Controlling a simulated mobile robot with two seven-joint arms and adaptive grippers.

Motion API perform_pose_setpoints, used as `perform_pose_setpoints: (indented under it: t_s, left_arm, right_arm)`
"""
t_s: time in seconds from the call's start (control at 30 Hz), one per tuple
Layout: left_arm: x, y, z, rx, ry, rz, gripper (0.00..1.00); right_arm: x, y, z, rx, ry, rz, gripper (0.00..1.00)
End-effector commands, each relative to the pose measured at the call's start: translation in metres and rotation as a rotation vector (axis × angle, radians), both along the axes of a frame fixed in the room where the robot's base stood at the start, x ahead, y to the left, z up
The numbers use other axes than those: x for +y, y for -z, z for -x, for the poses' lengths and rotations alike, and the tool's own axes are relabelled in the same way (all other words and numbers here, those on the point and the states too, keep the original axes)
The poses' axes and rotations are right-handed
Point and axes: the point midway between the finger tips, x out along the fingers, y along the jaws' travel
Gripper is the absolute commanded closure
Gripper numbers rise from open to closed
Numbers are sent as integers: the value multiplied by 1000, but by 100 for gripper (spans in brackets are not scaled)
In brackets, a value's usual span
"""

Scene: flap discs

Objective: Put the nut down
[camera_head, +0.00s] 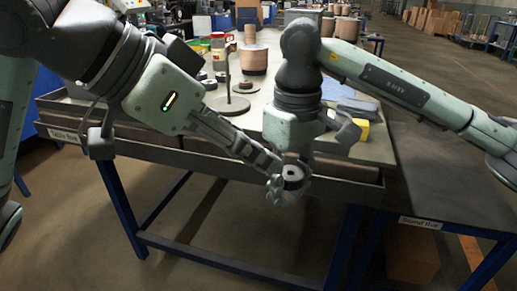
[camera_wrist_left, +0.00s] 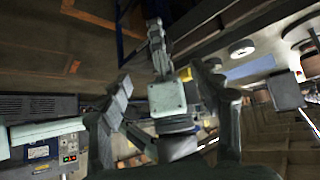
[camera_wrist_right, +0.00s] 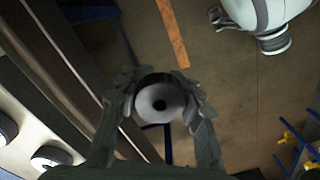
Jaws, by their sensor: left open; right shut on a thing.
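The nut (camera_head: 293,177), a dark ring with a pale face and a central hole, is held by my right gripper (camera_head: 289,184) in front of the table's front edge. In the right wrist view the nut (camera_wrist_right: 160,103) sits between the fingers, with its hole facing the camera. My left gripper (camera_head: 262,163) is beside the right one. In the left wrist view its fingers (camera_wrist_left: 165,82) are spread apart, with my right arm and gripper visible between and beyond them. Whether the two grippers touch is unclear.
The table (camera_head: 120,124) holds an upright rod on a round base (camera_head: 228,106), small dark discs (camera_head: 209,84), copper-coloured containers (camera_head: 253,62), a blue sheet (camera_head: 345,92) and a yellow box (camera_head: 361,129). A lower dark side table (camera_head: 440,185) at the right has a bare top.

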Motion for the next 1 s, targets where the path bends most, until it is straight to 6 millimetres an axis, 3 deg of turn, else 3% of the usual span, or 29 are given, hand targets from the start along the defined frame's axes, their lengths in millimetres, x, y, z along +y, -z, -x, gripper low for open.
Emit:
perform_pose_setpoints:
  t_s: [0.6, 1.0]
  left_arm:
    - [-59, 71, -39, 4, 1, 0, 37]
    - [-69, 83, -45, 1, -1, 1, 37]
  right_arm:
    - [0, 0, 0, 0, 0, 0, 90]
    - [0, 0, 0, 0, 0, 0, 90]
